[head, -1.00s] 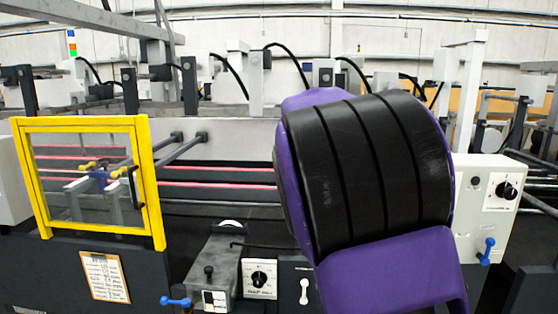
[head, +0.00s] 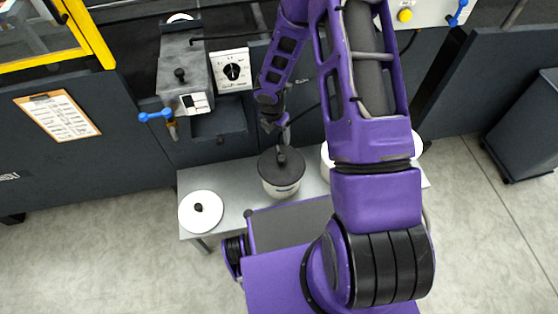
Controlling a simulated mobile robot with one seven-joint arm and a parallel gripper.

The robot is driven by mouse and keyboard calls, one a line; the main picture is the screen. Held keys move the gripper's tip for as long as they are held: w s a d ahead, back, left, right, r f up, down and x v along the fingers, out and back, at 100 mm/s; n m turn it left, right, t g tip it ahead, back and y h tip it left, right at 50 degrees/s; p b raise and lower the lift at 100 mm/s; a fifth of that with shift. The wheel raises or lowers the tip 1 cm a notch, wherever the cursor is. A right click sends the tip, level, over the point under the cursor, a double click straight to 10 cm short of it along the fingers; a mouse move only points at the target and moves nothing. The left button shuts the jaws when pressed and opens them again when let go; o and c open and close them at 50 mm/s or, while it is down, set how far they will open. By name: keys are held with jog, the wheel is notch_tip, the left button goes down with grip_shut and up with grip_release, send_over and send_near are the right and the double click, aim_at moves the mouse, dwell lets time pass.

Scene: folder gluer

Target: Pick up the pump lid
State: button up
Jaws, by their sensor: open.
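A pot with a black lid (head: 281,162) stands on a grey bench (head: 229,184) in the head view. A black knob or handle rises from the lid's middle, and the pale pot body (head: 283,190) shows below. A round white lid (head: 201,213) with a small black knob lies flat at the bench's left end. I cannot tell by label which is the pump lid. My gripper (head: 274,127) points down just behind and above the black-lidded pot, small and partly hidden by its own links. It is open, and I see nothing held in it.
White round objects (head: 326,165) are partly hidden behind my arm on the bench's right. The machine's dark front panel stands behind the bench, with a grey glue unit (head: 183,73), a dial box (head: 232,70) and a blue-handled valve (head: 155,116). The floor at left is clear.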

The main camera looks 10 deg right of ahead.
jog(key=b, duration=0.3)
send_over(281, 159)
jog(key=shift+n, duration=0.3)
jog(key=f, duration=1.1)
jog(key=shift+s+a+f, duration=0.2)
jog(key=shift+a+f, duration=0.15)
jog(key=shift+w+d+f+b, duration=0.1)
jog(key=shift+d+f+b, duration=0.1)
jog(key=shift+f, duration=0.85)
jog(key=shift+w+d+f+b, duration=0.1)
jog(key=shift+d+f+b, duration=0.1)
jog(key=shift+f, duration=0.8)
jog(key=shift+w+d+f+b, duration=0.1)
jog(key=shift+f+b, duration=0.1)
jog(key=shift+f, duration=0.85)
grip_shut()
jog(key=shift+r, duration=0.1)
